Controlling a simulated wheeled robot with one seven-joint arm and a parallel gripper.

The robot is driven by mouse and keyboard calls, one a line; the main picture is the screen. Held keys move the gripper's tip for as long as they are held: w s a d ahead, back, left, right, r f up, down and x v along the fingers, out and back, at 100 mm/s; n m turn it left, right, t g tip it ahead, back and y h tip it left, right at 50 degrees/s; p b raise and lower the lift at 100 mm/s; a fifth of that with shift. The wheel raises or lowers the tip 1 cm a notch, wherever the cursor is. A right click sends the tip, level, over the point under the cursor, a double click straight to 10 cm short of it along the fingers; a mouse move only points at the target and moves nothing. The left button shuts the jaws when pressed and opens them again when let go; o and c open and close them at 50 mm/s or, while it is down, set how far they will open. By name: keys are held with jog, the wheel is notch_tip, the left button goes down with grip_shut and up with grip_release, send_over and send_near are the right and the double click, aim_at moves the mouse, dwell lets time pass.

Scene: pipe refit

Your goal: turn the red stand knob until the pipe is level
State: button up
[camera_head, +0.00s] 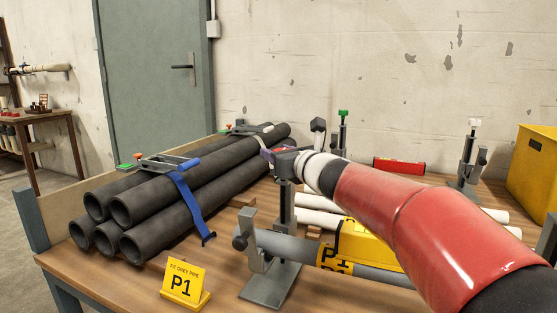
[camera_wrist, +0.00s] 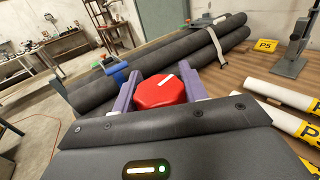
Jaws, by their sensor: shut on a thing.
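The red stand knob (camera_wrist: 162,91) is an eight-sided cap with a white mark, seen from above in the wrist view. My gripper (camera_wrist: 160,88) has its two purple fingers shut on opposite sides of it. In the head view my gripper (camera_head: 272,153) is at the top of a grey stand post (camera_head: 286,205); it mostly hides the knob there. The grey pipe (camera_head: 290,247) runs rightward from this stand with a yellow P1 label.
Black pipes (camera_head: 195,185) lie stacked at left with a blue strap (camera_head: 190,205). A yellow P1 sign (camera_head: 182,284) stands in front. Stands with green (camera_head: 343,113) and white (camera_head: 474,122) knobs are behind. A yellow case (camera_head: 535,170) is at right.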

jog(key=o, duration=1)
jog(key=v, duration=0.7)
jog(key=shift+s+d, duration=0.25)
jog(key=shift+s, duration=0.1)
